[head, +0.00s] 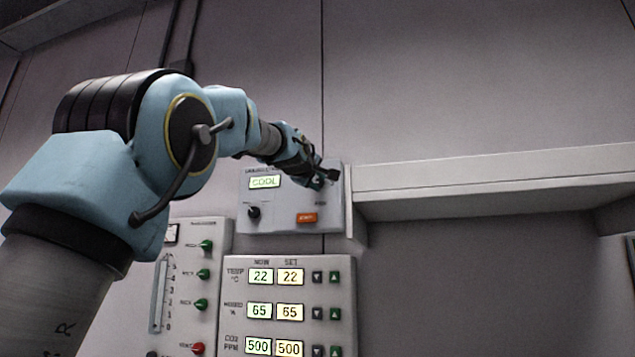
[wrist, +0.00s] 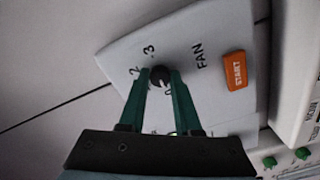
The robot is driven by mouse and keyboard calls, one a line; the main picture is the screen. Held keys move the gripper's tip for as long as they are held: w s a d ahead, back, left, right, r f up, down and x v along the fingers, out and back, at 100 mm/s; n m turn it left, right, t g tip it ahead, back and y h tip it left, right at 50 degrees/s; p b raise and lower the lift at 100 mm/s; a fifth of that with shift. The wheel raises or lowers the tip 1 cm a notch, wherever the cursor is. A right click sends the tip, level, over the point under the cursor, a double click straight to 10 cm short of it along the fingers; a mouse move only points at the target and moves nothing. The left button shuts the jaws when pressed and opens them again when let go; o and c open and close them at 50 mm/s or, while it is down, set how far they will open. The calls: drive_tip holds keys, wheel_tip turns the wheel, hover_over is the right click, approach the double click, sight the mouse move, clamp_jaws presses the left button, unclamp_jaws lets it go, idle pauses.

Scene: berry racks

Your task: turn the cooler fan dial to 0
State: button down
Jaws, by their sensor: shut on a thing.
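The fan dial (wrist: 159,75) is a small black knob on the pale cooler panel (wrist: 205,45). In the wrist view, the numbers 2 and 3 show beside it, and another mark is partly covered by a finger. The word FAN is printed to its right. My gripper (wrist: 160,85) has its two green fingers on either side of the dial and is shut on it. Which number the dial points to I cannot tell. In the head view my gripper (head: 322,180) is at the upper right of the cooler panel (head: 285,222) and covers the dial.
An orange START button (wrist: 234,70) is on the same panel, close to the dial. A black knob (head: 253,212) and a lit COOL display (head: 264,182) are at the panel's left. A setpoint panel (head: 345,285) is below. A pale ledge (head: 490,170) juts out at right.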

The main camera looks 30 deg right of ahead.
drive_tip(key=c, duration=0.6)
unclamp_jaws()
drive_tip(key=b+v, duration=0.6)
drive_tip(key=v, duration=0.4)
drive_tip(key=shift+s+a, duration=0.25)
drive_tip(key=shift+s, duration=0.05)
drive_tip(key=shift+f, duration=0.1)
